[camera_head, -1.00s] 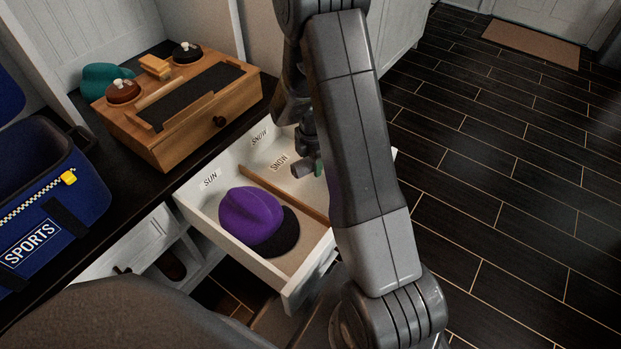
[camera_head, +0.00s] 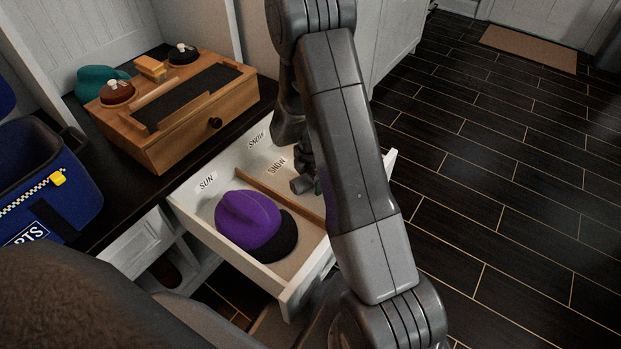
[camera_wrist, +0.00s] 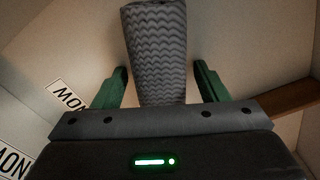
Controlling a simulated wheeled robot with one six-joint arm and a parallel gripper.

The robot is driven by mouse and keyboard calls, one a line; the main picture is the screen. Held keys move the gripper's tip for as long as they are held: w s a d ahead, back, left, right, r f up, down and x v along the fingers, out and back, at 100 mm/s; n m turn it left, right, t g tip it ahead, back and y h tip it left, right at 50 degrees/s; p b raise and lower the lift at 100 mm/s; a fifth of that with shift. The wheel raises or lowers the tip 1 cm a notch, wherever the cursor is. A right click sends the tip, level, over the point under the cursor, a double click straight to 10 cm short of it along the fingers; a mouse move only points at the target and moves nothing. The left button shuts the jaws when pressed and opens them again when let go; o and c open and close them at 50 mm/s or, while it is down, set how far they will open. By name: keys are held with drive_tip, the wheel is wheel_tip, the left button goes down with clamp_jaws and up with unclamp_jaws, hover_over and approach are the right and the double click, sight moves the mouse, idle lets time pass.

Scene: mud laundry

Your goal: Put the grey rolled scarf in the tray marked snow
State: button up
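The grey rolled scarf (camera_wrist: 157,45), with a dark zigzag pattern, lies between the green fingers of my gripper (camera_wrist: 160,72) in the wrist view. The fingers stand apart, with a narrow gap visible on the scarf's right side. In the head view my gripper (camera_head: 312,187) is low inside the snow tray (camera_head: 277,165), the right-hand compartment of the pulled-out white drawer. My arm hides most of that compartment. A small grey round end shows there, but I cannot tell whether it is the scarf. Whether the scarf rests on the tray floor is unclear.
A wooden divider (camera_head: 280,193) separates the snow tray from the sun tray (camera_head: 207,205), which holds a purple cap (camera_head: 247,219). A wooden box (camera_head: 185,118) and a blue sports bag (camera_head: 45,185) stand on the dark counter.

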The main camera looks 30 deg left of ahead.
wheel_tip(320, 180, up, 12)
drive_tip(key=p, duration=0.5)
drive_tip(key=shift+r, duration=0.2)
idle(1.1)
